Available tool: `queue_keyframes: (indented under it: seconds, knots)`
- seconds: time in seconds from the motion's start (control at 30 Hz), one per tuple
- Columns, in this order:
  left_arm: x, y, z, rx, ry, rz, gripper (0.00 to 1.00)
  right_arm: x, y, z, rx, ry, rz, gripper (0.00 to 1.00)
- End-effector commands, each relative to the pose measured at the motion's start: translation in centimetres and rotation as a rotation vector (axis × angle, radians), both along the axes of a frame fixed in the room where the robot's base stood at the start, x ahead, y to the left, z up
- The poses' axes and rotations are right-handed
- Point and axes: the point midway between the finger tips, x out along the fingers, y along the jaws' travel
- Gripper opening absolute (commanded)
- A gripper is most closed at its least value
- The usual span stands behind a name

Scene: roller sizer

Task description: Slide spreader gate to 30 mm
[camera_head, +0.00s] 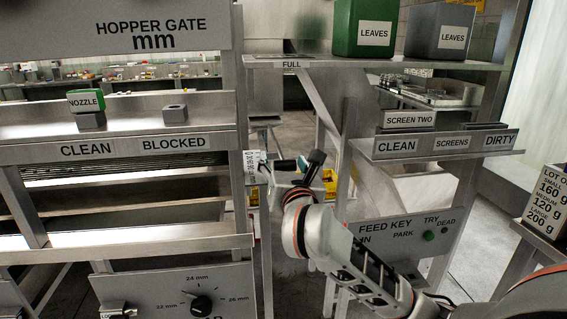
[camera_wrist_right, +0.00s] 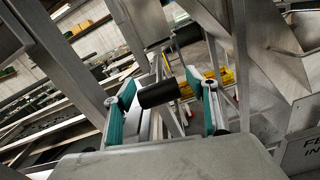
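My right gripper (camera_head: 292,168) is in the middle of the head view, beside a frame post. A black cylindrical grip (camera_head: 316,158) is right by it. In the right wrist view, the black grip (camera_wrist_right: 158,92) lies between the two teal-padded fingers of my right gripper (camera_wrist_right: 165,88). The fingers are spread, and a gap shows at the grip's right end; contact at its left end is unclear. The spreader gate itself cannot be made out. My left gripper is out of view.
A dial panel (camera_head: 232,290) marked in mm is at lower left. The feed key panel (camera_head: 405,245) is right of my forearm. A clean/dirty screens shelf (camera_head: 430,148) and a leaves-bin shelf (camera_head: 440,64) are above. Metal posts crowd the gripper.

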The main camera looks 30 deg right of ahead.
Motion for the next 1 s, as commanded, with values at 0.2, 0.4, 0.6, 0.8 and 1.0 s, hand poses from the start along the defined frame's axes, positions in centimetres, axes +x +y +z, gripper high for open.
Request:
queue_keyframes:
  seconds: [0.2,0.4,0.6,0.8,1.0]
  knots:
    - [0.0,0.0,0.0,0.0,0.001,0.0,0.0,0.0,0.0,0.0,0.0,0.0,0.0,0.13]
    - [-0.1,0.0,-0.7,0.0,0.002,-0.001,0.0,1.8,-0.6,-0.2,0.0,0.0,-0.002,0.13]
    - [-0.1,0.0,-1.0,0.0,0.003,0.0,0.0,2.9,-1.0,0.0,-0.002,0.0,0.0,0.13]
    - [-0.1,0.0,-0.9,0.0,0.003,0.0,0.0,2.8,-1.0,0.0,-0.002,0.001,0.0,0.64]
    - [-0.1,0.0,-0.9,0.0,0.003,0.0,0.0,2.8,-1.0,0.0,-0.001,0.0,0.0,0.68]
